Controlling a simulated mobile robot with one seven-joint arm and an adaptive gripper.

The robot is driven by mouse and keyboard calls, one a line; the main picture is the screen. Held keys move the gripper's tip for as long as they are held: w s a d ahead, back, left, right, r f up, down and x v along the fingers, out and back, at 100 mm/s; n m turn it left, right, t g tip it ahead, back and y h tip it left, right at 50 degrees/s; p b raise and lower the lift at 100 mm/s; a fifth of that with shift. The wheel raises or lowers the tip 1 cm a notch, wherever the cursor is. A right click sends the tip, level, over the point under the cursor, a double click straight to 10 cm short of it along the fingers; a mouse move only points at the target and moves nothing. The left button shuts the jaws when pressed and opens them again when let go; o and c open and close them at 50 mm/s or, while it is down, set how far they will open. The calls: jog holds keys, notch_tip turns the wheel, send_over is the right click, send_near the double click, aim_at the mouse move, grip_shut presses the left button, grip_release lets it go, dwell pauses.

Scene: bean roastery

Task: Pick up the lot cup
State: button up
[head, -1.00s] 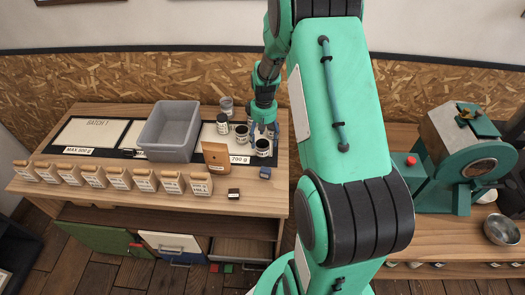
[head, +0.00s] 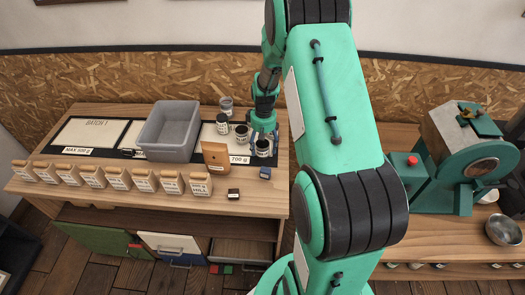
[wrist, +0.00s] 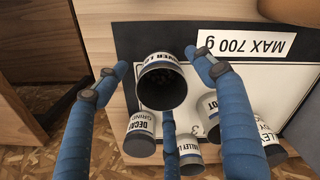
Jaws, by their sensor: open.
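A dark-filled cup with a white and blue label ending in "VER L…" (wrist: 160,85) stands on the bench between my gripper's fingers. In the head view this appears to be the front right cup (head: 263,148). My gripper (head: 264,132) is open around it, with a blue finger on each side and a third finger below it in the wrist view. I cannot tell whether any finger touches the cup. Beside it in the wrist view are a "DECAF GRIND" container (wrist: 138,143), a "VALLEY L…" one (wrist: 191,160) and another labelled "…LOT" (wrist: 214,112).
A brown pouch (head: 215,157) and the "700 g" card (head: 240,160) lie close to the cup. A grey bin (head: 150,139) stands to the left. A dark blue block (head: 265,173) sits near the front right.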

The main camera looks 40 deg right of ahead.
jog(key=c, duration=1.3)
jog(key=shift+r+p, duration=0.7)
jog(key=shift+r, duration=4.35)
